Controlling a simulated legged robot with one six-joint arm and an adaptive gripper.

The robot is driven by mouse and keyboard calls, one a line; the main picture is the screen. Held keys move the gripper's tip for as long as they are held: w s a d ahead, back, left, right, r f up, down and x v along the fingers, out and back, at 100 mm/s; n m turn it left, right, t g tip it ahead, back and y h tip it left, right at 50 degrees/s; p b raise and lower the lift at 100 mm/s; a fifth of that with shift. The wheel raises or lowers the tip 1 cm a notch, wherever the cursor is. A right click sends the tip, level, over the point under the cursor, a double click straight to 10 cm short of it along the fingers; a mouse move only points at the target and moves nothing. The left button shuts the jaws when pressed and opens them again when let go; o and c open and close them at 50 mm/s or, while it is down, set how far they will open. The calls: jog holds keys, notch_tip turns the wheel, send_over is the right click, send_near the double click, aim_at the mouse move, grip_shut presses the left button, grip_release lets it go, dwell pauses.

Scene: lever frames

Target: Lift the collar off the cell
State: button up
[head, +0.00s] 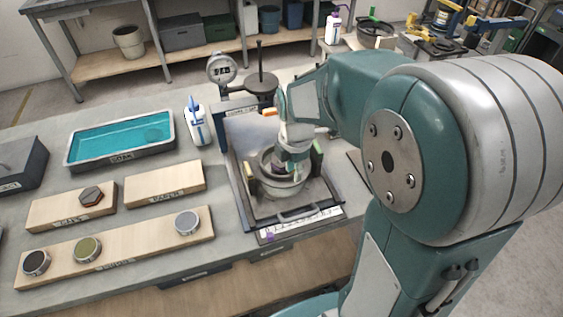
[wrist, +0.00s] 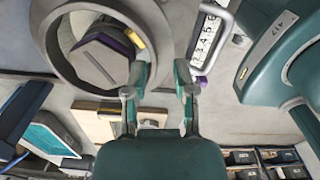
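In the wrist view the collar (wrist: 60,68) is a thick ring at the upper left. A dark purple-edged piece (wrist: 98,62) and a yellow strip lie inside it. I cannot tell which part is the cell. My gripper (wrist: 160,70) has its two fingers apart, with a clear gap between them. The left finger overlaps the ring's edge; contact cannot be told. In the head view my gripper (head: 291,160) is low over the collar, partly hiding it.
A press with a dial gauge (head: 222,69) and a dark weight (head: 262,84) stands behind the tray. The tray's front has a handle (wrist: 213,38) and a number scale. A blue-white bottle (head: 197,121), teal-filled tray (head: 72,153) and wooden boards (head: 135,243) are to the left.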

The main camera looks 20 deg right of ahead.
jog(key=shift+d+f, duration=0.1)
jog(key=shift+f, duration=1.3)
grip_shut()
jog(key=shift+r, duration=0.1)
jog(key=shift+w+r, duration=0.1)
jog(key=shift+r, duration=0.45)
jog(key=s+a+r, duration=0.2)
jog(key=s+r, duration=1.2)
jog(key=r, duration=0.2)
jog(key=shift+r, duration=0.15)
